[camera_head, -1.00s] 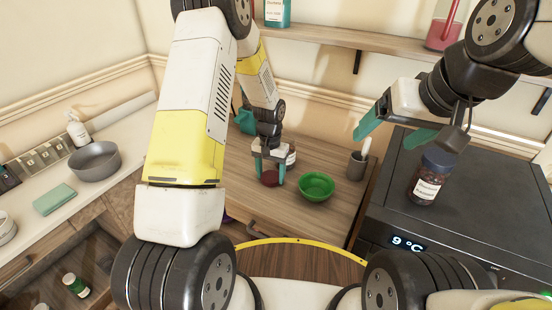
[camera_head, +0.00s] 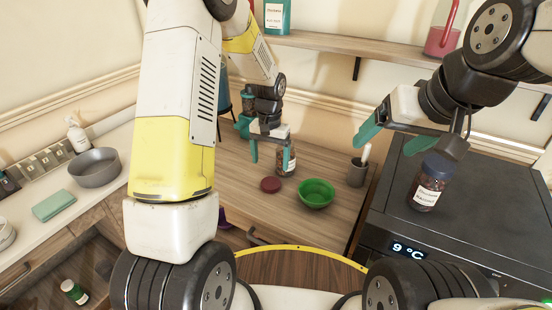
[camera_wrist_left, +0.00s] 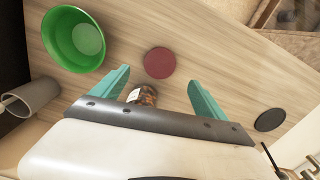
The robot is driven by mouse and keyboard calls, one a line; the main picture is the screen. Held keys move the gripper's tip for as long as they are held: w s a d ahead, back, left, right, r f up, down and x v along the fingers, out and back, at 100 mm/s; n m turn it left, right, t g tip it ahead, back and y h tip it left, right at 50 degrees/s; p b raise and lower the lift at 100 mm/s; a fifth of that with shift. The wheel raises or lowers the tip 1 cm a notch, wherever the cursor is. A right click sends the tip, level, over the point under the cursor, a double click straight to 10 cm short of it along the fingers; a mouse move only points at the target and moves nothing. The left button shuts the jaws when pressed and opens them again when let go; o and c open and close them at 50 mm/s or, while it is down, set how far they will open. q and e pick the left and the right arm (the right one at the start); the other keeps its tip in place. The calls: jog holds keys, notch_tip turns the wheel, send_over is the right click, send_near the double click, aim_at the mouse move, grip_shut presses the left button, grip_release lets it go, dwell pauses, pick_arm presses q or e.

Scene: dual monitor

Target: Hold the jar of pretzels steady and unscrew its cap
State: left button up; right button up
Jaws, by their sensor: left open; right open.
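A jar with brown contents and a white label (camera_head: 289,160) stands on the wooden table; its top is hidden behind my left gripper. It also shows partly in the left wrist view (camera_wrist_left: 147,95). A dark red round cap (camera_head: 270,184) lies flat on the table in front of it, also in the wrist view (camera_wrist_left: 160,62). My left gripper (camera_head: 268,155) is open and empty, above the table by this jar. A second brown-filled jar with a blue cap (camera_head: 427,190) stands on the dark appliance. My right gripper (camera_head: 405,138) is open near that blue cap. The labels are too small to read.
A green bowl (camera_head: 316,194) and a grey cup (camera_head: 357,172) stand right of the table jar. A dark disc (camera_wrist_left: 270,120) lies on the table in the wrist view. The black appliance (camera_head: 490,210) rises at right. A shelf (camera_head: 350,45) runs above.

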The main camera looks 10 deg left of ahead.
pick_arm(q)
jog(key=s+a+r+n+t+h, duration=0.1)
jog(key=s+r, duration=0.3)
jog(key=r, duration=0.5)
jog(key=s+a+r+t, duration=0.1)
jog(key=s+r, duration=0.3)
jog(key=r, duration=0.4)
jog(key=s+r+t, duration=0.2)
jog(key=s+r, duration=0.2)
jog(key=s, duration=0.4)
jog(key=s+a+r+n+t+h, duration=0.1)
jog(key=s+r, duration=0.3)
jog(key=s, duration=0.4)
jog(key=shift+s+a+t, duration=0.15)
jog(key=shift+a+t, duration=0.15)
jog(key=shift+t, duration=0.3)
